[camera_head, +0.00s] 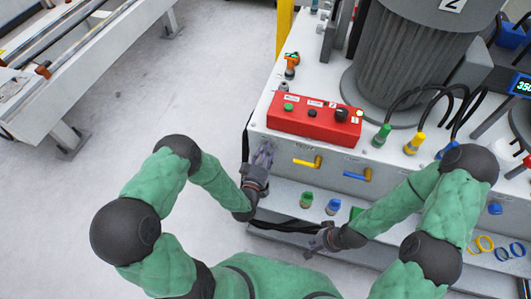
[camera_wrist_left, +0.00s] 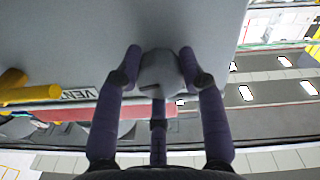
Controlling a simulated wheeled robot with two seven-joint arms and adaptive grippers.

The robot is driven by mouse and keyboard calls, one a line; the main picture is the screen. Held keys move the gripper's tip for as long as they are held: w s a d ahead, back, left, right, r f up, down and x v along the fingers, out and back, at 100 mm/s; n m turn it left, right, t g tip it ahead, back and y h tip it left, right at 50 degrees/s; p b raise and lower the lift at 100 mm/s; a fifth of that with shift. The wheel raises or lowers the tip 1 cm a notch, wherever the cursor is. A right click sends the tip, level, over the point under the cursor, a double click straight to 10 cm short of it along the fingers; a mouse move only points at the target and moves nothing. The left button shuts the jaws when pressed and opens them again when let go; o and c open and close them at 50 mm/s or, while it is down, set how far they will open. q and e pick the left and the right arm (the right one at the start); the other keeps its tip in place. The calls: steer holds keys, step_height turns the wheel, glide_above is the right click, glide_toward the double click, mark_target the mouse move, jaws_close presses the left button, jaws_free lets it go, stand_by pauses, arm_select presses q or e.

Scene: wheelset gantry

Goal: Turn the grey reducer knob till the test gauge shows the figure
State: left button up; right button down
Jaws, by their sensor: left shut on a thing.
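The grey knob (camera_wrist_left: 160,74) sits on the light grey front panel in the left wrist view. My left gripper (camera_wrist_left: 160,68) has its fingers around it, shut on it. In the head view my left gripper (camera_head: 264,154) is at the front face of the machine, left of the yellow handle; its fingers cover the knob there. A digital display (camera_head: 522,87) at the right edge shows blue digits that look like 350, cut off by the frame; I cannot tell if it is the test gauge. My right gripper (camera_head: 318,240) is by the lower shelf, its fingers too small to judge.
The yellow handle (camera_head: 307,161) and a blue handle (camera_head: 357,174) stick out of the front face. A red control box (camera_head: 315,118) sits above. Green and blue caps (camera_head: 306,200) stand on the lower shelf.

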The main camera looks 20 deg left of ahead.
arm_select(q)
steer(key=shift+m, duration=0.4)
steer(key=o, duration=1.1)
steer(key=shift+o, duration=0.2)
steer(key=shift+s, duration=0.15)
steer(key=s, duration=1.1)
steer(key=shift+s+a, duration=0.35)
steer(key=shift+w+f, duration=0.1)
steer(key=shift+f, duration=0.05)
